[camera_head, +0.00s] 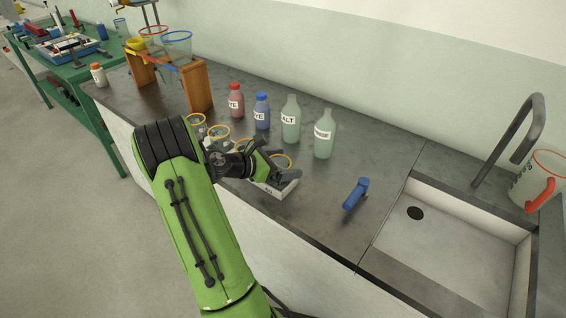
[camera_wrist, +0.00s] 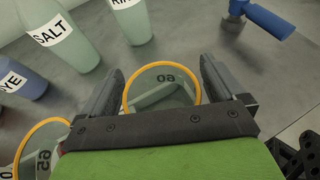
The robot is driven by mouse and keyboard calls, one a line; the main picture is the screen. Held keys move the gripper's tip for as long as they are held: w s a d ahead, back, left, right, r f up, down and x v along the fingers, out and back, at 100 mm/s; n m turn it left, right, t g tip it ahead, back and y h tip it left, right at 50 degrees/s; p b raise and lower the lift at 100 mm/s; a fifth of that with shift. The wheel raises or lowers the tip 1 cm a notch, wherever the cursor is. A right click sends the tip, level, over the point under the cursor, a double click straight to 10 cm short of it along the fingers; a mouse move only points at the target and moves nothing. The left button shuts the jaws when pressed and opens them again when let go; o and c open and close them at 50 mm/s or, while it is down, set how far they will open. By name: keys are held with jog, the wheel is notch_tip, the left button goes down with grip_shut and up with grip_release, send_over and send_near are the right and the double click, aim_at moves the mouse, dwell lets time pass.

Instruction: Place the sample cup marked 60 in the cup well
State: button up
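The sample cup marked 60 (camera_wrist: 163,84) is clear with an orange rim. In the wrist view it stands between the two fingers of my gripper (camera_wrist: 163,66), one finger on each side. The fingers look open, with a thin gap at the right; contact on the left is unclear. In the head view my gripper (camera_head: 278,172) is low over the counter, partly hiding this cup (camera_head: 283,162). A pale block with a small label (camera_head: 277,190) lies just below it. I cannot tell whether this is the cup well.
Another orange-rimmed cup, marked 65 (camera_wrist: 42,150), is close at lower left, with more cups (camera_head: 218,131) beyond. Several bottles, including SALT (camera_head: 290,120) and RINSE (camera_head: 324,135), stand behind. A blue-handled tool (camera_head: 355,194) lies right, before the sink (camera_head: 450,240).

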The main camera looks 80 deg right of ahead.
jog(key=shift+r, duration=0.15)
jog(key=w+a+r+m+t+y+p, duration=0.1)
jog(key=w+a+r+m+t+p, duration=0.2)
jog(key=w+a, duration=0.45)
jog(key=w+a+r+m+t+y, duration=0.1)
jog(key=w+a+r+t, duration=0.2)
jog(key=w+a+r, duration=0.35)
jog(key=s+a+r+m+t+y, duration=0.2)
jog(key=a+t+y, duration=0.1)
jog(key=a, duration=1.2)
jog(key=s+a+r+m+t+y, duration=0.2)
jog(key=a+t, duration=0.4)
jog(key=a, duration=1)
jog(key=shift+s+a+r+m+y, duration=0.2)
jog(key=shift+s+r+m+y, duration=0.2)
jog(key=shift+r+y, duration=0.55)
jog(key=shift+f+y, duration=0.2)
jog(key=shift+y, duration=0.05)
